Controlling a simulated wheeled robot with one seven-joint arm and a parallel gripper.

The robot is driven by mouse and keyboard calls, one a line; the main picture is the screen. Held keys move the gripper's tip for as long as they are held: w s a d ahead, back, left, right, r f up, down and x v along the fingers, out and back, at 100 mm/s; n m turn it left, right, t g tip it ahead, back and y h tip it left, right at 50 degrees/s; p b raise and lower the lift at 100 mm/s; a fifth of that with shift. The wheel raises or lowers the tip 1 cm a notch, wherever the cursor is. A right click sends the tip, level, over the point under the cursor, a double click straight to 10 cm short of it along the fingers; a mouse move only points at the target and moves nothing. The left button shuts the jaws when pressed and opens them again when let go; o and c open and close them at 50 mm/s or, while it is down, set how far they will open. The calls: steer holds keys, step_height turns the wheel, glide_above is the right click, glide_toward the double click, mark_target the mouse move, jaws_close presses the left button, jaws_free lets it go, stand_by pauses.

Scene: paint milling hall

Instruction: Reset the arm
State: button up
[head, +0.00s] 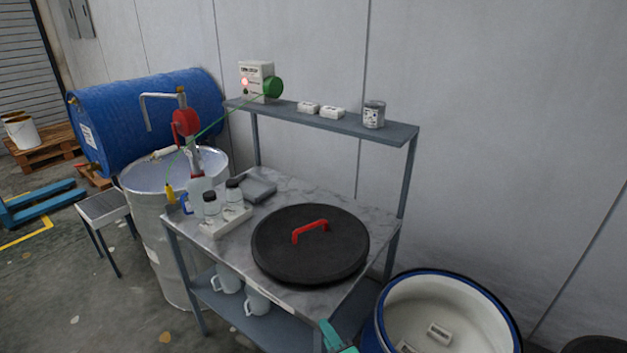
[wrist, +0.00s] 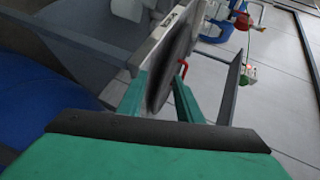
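My gripper (wrist: 160,77) shows in the wrist view with its two teal fingers apart and nothing held between them. The black lid and its red handle appear beyond the fingers. In the head view only a teal part of my gripper (head: 334,337) shows at the bottom edge, between the bench's front right corner and the blue drum. The rest of my arm is out of that view. The round black lid (head: 275,250) with a red handle (head: 310,231) lies flat on the bench (head: 222,250).
An open blue drum (head: 375,340) with a pale inside stands right of the bench, close to my gripper. The bench has an upper shelf (head: 345,124) and carries bottles in a white tray (head: 226,222). A steel drum (head: 150,225) with a red pump stands at left.

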steer(key=s+f+n+h, duration=0.2)
steer(key=s+f, duration=0.4)
steer(key=s, duration=0.2)
steer(key=s+f+n+h, duration=0.1)
steer(key=s+f+h, duration=0.2)
steer(key=s+f, duration=0.35)
steer(key=s+a+r+n, duration=0.1)
steer(key=s+r+n, duration=0.1)
steer(key=s, duration=0.5)
steer(key=s+a+r+n+t, duration=0.1)
steer(key=s+r+n, duration=0.1)
steer(key=s+n, duration=0.2)
steer(key=s+a+r+n+t, duration=0.1)
steer(key=s+a+r+n, duration=0.1)
steer(key=s, duration=0.8)
steer(key=shift+r+n, duration=0.2)
steer(key=shift+n, duration=0.6)
